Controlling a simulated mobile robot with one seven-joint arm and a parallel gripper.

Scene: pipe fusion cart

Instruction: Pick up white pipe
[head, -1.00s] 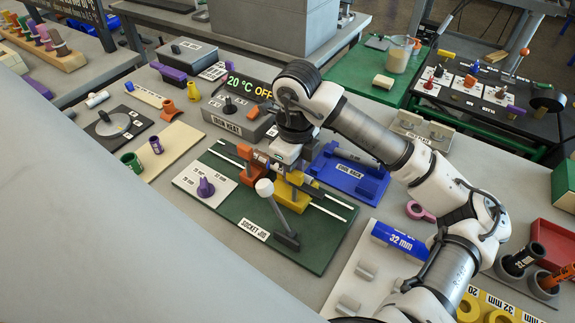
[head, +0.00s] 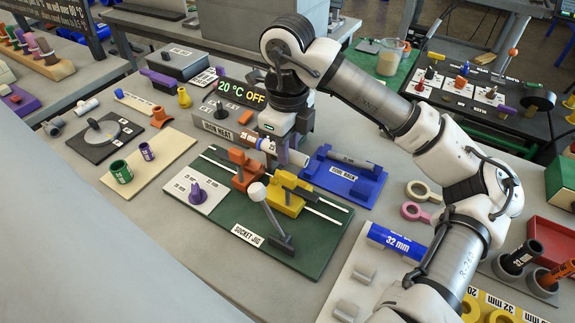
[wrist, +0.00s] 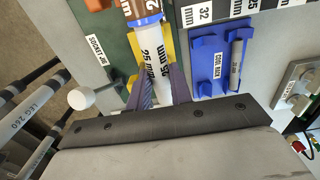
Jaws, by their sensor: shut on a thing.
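The white pipe (head: 297,157) is marked 25 mm and has a brown-and-blue band at one end. It also shows in the wrist view (wrist: 150,60), running up from between the fingers. My gripper (head: 283,146) is shut on the pipe and holds it above the green socket jig (head: 290,262). In the wrist view the fingers of my gripper (wrist: 157,92) lie on both sides of the pipe. The jig's orange block (head: 243,178) and yellow block (head: 288,203) are below it.
A jig lever with a white knob (head: 257,191) stands up in front. Bare table lies at the left front.

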